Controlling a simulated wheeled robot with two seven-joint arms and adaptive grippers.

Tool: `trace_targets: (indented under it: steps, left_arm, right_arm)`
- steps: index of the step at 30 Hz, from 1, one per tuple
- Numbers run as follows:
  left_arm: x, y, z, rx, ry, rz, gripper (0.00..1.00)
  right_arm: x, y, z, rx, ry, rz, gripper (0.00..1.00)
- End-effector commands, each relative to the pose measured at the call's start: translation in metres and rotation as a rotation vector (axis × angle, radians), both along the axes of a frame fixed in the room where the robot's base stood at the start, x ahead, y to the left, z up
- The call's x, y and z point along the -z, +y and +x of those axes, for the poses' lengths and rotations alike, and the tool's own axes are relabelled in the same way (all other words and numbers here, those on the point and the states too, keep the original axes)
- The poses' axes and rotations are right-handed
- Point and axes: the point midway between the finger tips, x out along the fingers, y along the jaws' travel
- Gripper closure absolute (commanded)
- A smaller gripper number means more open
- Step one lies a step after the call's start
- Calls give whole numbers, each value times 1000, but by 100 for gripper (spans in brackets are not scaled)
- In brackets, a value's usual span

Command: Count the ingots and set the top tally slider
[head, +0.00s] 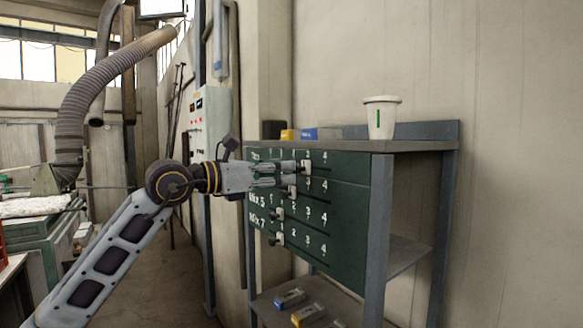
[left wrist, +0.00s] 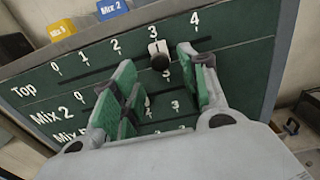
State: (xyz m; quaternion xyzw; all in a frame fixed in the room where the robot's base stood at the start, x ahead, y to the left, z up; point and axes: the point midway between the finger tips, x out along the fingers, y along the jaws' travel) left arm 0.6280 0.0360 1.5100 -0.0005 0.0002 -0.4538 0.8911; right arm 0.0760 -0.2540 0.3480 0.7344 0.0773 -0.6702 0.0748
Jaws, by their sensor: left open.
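A green tally board (head: 340,215) with rows of numbered slots is fixed to the front of a grey shelf unit. The top slider (head: 306,167) stands at the 3; in the left wrist view its white pointer and dark knob (left wrist: 159,60) are just below that number. My left gripper (head: 288,174) is open in front of the board's top rows. In the left wrist view its green-padded fingers (left wrist: 157,66) lie either side of the knob; I cannot tell whether they touch it. My right gripper is out of view. No ingots can be clearly identified.
The Mix 2 (head: 291,192), Mix 5 (head: 277,214) and Mix 7 (head: 279,238) sliders sit below. Yellow (left wrist: 62,29) and blue (left wrist: 110,9) labelled blocks and a white cup (head: 381,119) stand on top. Blue-ended (head: 289,298) and yellow-ended (head: 308,315) pieces lie on the lower shelf.

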Motion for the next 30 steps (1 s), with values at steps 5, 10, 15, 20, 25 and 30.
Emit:
trace_targets:
  steps: [5,10,15,20,25,30]
  left_arm:
    - [-2,-17,11,1,1,-1,56]
    - [-1,-27,19,1,0,-1,56]
    - [0,-31,22,0,-1,1,56]
    - [0,-32,23,0,-1,1,56]
    - [0,-32,23,0,-1,1,62]
    - [0,-32,23,0,-1,1,84]
  right_arm:
    - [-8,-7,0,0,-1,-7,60]
    - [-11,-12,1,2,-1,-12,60]
    - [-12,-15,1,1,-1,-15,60]
    - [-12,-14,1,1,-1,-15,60]
    - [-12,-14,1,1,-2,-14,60]
    - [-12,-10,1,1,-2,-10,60]
